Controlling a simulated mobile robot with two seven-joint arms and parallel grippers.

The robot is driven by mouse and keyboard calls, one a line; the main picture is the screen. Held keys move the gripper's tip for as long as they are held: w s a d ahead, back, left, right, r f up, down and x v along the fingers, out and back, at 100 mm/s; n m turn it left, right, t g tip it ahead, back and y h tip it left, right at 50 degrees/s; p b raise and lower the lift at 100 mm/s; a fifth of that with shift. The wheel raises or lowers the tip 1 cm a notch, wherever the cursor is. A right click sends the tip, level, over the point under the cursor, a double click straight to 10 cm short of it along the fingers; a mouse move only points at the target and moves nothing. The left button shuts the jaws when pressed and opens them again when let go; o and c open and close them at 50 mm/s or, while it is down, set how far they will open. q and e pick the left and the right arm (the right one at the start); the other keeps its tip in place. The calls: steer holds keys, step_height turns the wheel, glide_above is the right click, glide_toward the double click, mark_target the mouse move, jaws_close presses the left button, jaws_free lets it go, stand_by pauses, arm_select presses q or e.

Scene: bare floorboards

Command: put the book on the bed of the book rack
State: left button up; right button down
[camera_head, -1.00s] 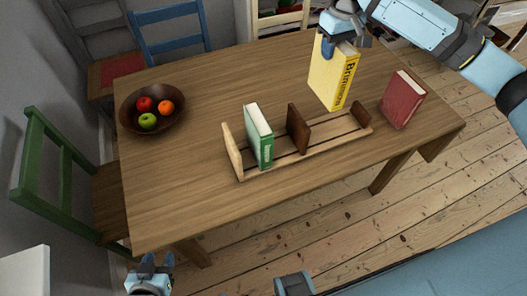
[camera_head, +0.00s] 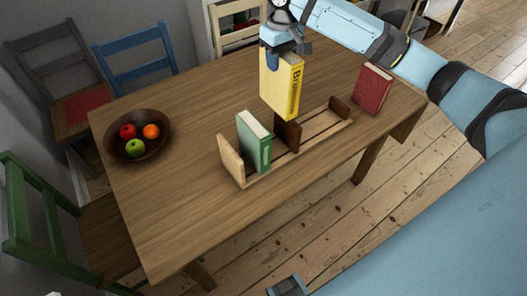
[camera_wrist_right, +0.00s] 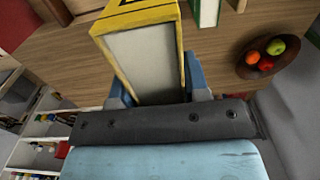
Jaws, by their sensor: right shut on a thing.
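My right gripper (camera_head: 284,52) is shut on the top of a yellow book (camera_head: 280,86), which hangs upright. In the head view the book's lower end overlaps the top of the rack's dark middle divider (camera_head: 288,135) and hides part of it; I cannot tell its exact height above the rack. The right wrist view shows the yellow book (camera_wrist_right: 142,55) between the blue fingers (camera_wrist_right: 160,92). The wooden book rack (camera_head: 232,161) lies on the table with a green book (camera_head: 254,142) standing in its left part. The right part of its bed is empty.
A red book (camera_head: 373,89) stands on the table (camera_head: 185,200) beyond the rack's right end. A brown bowl (camera_head: 113,148) of fruit sits at the left. Chairs, one blue (camera_head: 135,62) and one green (camera_head: 30,215), stand around the table. The table's front left is clear.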

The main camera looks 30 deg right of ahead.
mark_target(279, 84)
step_height(279, 84, down, 20)
stand_by(0.6)
steer(key=c, duration=0.6)
jaws_free()
steer(key=shift+f, duration=0.15)
step_height(279, 84, up, 12)
steer(key=shift+r, duration=0.2)
